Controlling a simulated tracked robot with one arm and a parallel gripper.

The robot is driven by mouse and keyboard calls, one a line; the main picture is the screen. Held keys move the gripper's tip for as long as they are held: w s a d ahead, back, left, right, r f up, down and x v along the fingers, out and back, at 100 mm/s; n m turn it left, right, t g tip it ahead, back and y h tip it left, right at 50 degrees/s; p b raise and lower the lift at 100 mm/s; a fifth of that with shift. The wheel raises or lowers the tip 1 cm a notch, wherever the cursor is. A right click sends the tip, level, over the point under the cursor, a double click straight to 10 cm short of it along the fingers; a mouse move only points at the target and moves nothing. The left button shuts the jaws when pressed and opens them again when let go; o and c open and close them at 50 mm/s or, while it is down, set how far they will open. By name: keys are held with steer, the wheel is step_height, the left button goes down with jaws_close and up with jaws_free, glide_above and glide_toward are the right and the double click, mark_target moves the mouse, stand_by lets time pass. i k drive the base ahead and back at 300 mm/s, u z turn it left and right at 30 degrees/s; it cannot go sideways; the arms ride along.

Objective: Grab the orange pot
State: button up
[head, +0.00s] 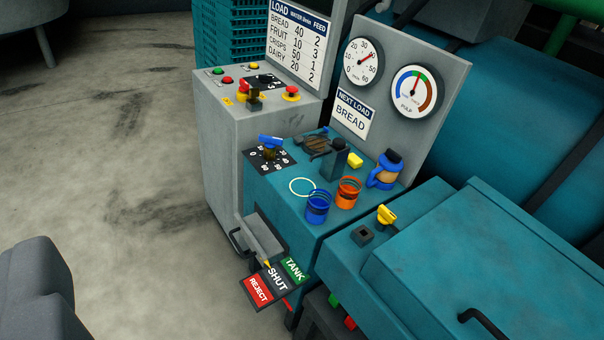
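The orange pot (348,193) stands upright on the teal console top, near its right front edge. It looks like a small open-topped cup with a banded rim. A similar blue pot (318,207) stands close to its left and nearer the front. No gripper fingers can be made out in the head view. Nothing is seen touching the orange pot.
A blue-and-tan jug-like item (385,170) stands right of the pot, with a yellow block (355,160) behind. A pale ring (301,187), a dark lever (338,155) and a dial (269,158) lie left. A gauge panel (405,90) rises behind. A yellow valve (386,215) sits right.

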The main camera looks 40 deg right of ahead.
mark_target(350, 187)
steer(key=z, duration=0.35)
steer(key=i, duration=1)
steer(key=z, duration=0.8)
